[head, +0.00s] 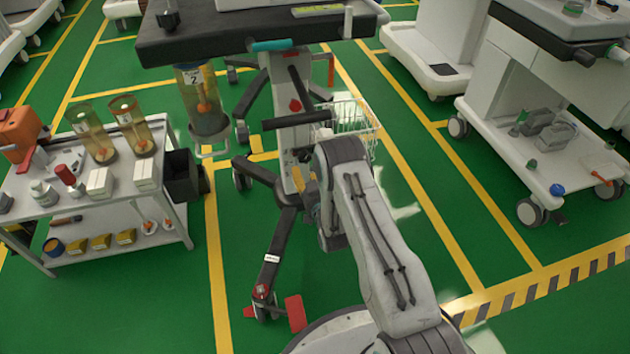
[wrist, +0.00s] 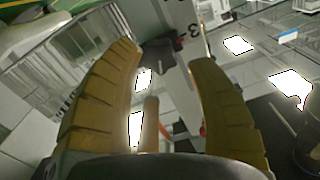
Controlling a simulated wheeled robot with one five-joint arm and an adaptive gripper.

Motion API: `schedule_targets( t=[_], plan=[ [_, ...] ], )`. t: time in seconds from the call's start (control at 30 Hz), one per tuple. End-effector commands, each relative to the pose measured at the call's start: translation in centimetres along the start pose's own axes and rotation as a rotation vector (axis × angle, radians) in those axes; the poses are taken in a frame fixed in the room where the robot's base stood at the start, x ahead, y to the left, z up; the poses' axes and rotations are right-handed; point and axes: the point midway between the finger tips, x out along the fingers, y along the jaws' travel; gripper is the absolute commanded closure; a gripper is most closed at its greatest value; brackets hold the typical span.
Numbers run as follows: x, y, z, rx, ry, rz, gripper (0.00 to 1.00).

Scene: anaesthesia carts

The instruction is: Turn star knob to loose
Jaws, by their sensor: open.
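A small red knob (head: 295,106), which looks like the star knob, sits on the front of the white column (head: 290,80) under the dark-topped cart in the head view. Its lobes and setting are too small to read. My gripper (head: 298,180) is lower on that column, below the knob and apart from it, partly hidden by my arm.
A dark horizontal handle (head: 297,120) crosses the column just below the red knob. A wire basket (head: 350,122) is at its right. Dark caster legs (head: 275,245) spread below. A white side table (head: 120,205) stands left, a white cart (head: 560,165) right.

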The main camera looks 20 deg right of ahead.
Motion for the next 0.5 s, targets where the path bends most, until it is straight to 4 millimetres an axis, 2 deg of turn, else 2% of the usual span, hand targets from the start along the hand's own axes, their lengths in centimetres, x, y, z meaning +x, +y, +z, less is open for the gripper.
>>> schedule_targets(
  t=[0.07, 0.23, 0.5],
  plan=[
    [-1.5, 0.0, -0.2, -0.001, -0.005, 0.001, 0.49],
    [-1.6, -0.1, -0.8, -0.168, 0.036, -0.003, 0.49],
    [-4.3, -0.2, -1.1, -0.407, 0.034, 0.001, 0.49]
  ],
)
